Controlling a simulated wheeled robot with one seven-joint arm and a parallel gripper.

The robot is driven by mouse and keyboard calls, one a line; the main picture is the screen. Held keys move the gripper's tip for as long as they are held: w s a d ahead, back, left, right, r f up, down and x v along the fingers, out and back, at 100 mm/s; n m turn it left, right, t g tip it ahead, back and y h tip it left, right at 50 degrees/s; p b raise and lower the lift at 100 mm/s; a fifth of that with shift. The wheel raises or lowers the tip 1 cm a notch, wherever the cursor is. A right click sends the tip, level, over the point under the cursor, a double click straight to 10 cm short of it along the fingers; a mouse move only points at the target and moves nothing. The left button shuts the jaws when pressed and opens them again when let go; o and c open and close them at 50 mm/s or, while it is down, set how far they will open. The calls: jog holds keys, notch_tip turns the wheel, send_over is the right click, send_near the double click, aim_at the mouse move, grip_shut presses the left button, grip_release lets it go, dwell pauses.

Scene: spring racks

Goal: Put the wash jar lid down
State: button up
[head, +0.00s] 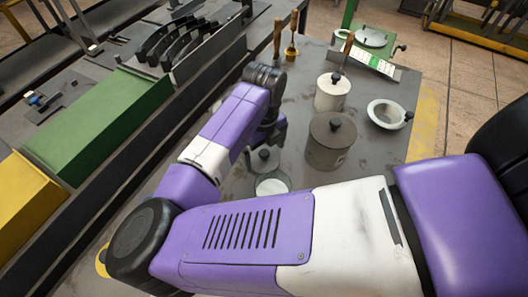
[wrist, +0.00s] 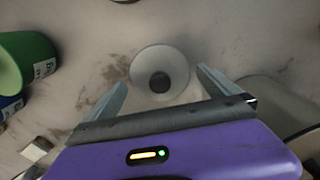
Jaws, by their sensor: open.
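The wash jar lid, a pale disc with a dark round knob, shows in the head view (head: 264,161) just behind an open glass jar (head: 272,184). It appears to lie flat on the grey bench, knob up. In the wrist view the lid (wrist: 143,62) lies ahead of and between my fingertips. My gripper (wrist: 162,78) is open, with a finger on each side and a visible gap around the knob. I cannot tell how high the fingers are above the lid. In the head view my arm partly hides the gripper and the jar.
A grey lidded jar (head: 331,155) and a white lidded jar (head: 331,97) stand right of my gripper. A white bowl (head: 384,110) sits farther right. Wooden-handled tools (head: 277,40) stand behind. A green container (wrist: 25,62) is at left in the wrist view.

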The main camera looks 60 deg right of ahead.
aim_at(264, 153)
notch_tip(264, 153, up, 11)
jog(key=shift+r+b, duration=0.15)
jog(key=shift+b, duration=0.2)
dwell(0.6)
